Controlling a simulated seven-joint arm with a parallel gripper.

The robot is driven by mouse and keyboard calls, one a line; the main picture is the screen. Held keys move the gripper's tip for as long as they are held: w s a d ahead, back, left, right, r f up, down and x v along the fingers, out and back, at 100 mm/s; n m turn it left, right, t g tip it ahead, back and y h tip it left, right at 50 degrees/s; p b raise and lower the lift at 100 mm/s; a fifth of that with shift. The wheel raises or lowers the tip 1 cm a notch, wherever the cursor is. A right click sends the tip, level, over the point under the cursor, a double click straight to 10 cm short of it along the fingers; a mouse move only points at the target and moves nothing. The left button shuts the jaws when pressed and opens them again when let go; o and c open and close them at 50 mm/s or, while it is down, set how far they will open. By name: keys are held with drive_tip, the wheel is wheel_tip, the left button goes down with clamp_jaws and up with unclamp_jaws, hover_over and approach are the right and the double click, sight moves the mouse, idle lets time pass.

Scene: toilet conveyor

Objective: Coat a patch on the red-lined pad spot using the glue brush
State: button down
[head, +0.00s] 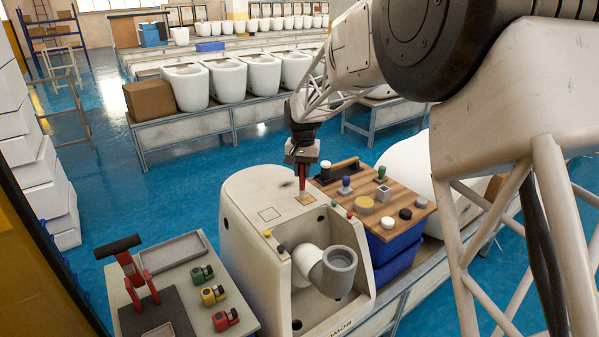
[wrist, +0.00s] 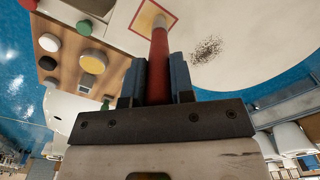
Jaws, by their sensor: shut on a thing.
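My gripper (head: 302,152) is shut on the glue brush (head: 302,178), which has a red handle and hangs roughly upright, tip down, above the white toilet-shaped body. In the wrist view the brush (wrist: 159,68) stands between the two dark fingers (wrist: 158,80). The red-lined pad spot (head: 307,199) is a small tan square on the body's flat top. It also shows in the wrist view (wrist: 146,17), with the pale brush tip over its lower right part. I cannot tell if the tip touches it.
A dark speckled smudge (wrist: 207,49) and a black-outlined square (head: 269,214) mark the same white top (head: 245,190). A wooden board (head: 400,192) with stamps and round pots stands close on the right. A side table (head: 196,265) with colored clamps is at left.

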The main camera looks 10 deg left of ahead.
wheel_tip(320, 180, up, 8)
drive_tip(key=s+a, duration=0.1)
drive_tip(key=shift+s+a, duration=0.2)
drive_tip(key=shift+s, duration=0.05)
idle(1.4)
idle(0.4)
